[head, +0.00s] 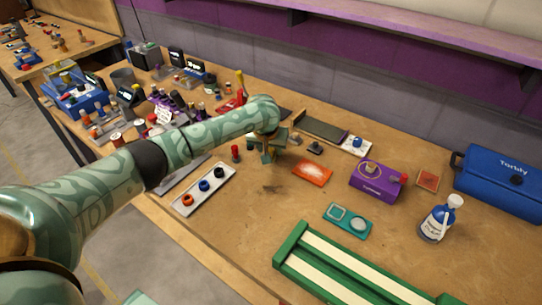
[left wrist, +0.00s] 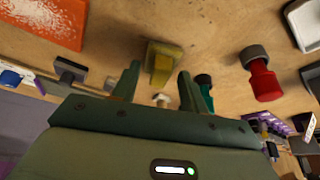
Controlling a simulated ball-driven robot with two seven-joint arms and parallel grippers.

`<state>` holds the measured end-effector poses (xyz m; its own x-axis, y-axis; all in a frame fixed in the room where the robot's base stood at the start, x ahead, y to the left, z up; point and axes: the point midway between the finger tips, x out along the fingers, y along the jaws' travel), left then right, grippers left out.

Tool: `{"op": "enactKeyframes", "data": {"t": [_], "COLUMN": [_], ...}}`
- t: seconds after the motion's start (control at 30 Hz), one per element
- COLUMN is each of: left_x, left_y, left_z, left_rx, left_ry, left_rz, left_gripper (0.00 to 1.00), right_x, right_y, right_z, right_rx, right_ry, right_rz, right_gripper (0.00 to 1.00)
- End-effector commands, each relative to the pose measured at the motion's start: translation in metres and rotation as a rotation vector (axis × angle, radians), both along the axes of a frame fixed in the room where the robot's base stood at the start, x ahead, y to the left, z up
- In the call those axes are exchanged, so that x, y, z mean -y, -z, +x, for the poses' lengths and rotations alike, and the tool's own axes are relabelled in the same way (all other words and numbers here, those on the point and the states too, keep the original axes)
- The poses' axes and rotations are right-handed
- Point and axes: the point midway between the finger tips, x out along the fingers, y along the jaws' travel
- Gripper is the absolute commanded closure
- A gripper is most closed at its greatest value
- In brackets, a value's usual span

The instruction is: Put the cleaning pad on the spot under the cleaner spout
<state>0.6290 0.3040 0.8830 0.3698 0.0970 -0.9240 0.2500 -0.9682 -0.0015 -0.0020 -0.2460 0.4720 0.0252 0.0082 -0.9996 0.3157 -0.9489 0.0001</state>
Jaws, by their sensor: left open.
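A small yellow-olive block with a raised tab, which looks like the cleaning pad (left wrist: 165,62), rests on the table in the left wrist view. My left gripper (left wrist: 160,75) is open, with the block just beyond and between its fingertips. No contact is clear. In the head view my left gripper (head: 268,156) is low over the table and largely hides the block. A white and blue spray bottle (head: 434,222), which looks like the cleaner, stands at the right. I cannot make out a marked spot under its spout.
An orange mat (head: 313,173) lies right of my gripper, a red peg (head: 235,152) left. A purple box (head: 377,181), a teal tray (head: 347,220) and a green rack (head: 350,272) stand toward the bottle. A white strip with rings (head: 204,190) lies at the front left.

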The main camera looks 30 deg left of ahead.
Motion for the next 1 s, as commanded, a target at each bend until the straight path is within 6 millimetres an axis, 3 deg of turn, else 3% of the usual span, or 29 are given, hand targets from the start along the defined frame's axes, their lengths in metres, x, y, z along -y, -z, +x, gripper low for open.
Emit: {"op": "enactKeyframes", "data": {"t": [0.07,0.23,0.67,0.87,1.0], "left_x": [0.000,0.000,0.001,0.002,0.017], "left_y": [-0.002,-0.001,-0.009,-0.044,-0.084], "left_z": [0.000,0.000,0.000,-0.003,-0.028], "left_rx": [0.001,0.001,0.001,0.004,0.006], "left_ry": [0.000,0.000,-0.001,0.002,0.005], "left_rz": [0.000,0.000,-0.001,-0.002,-0.002], "left_gripper": [0.56,1.00,1.00,1.00,1.00], "right_x": [0.002,0.005,0.008,0.008,0.008], "right_y": [-0.001,-0.001,-0.006,-0.030,-0.064], "right_z": [0.000,0.000,0.002,0.009,0.017], "right_rx": [0.001,0.001,0.005,0.020,0.040], "right_ry": [-0.001,-0.003,-0.004,-0.004,-0.003], "right_rz": [-0.002,-0.006,-0.010,-0.010,-0.010], "right_gripper": [0.64,0.64,0.64,0.64,0.64]}}
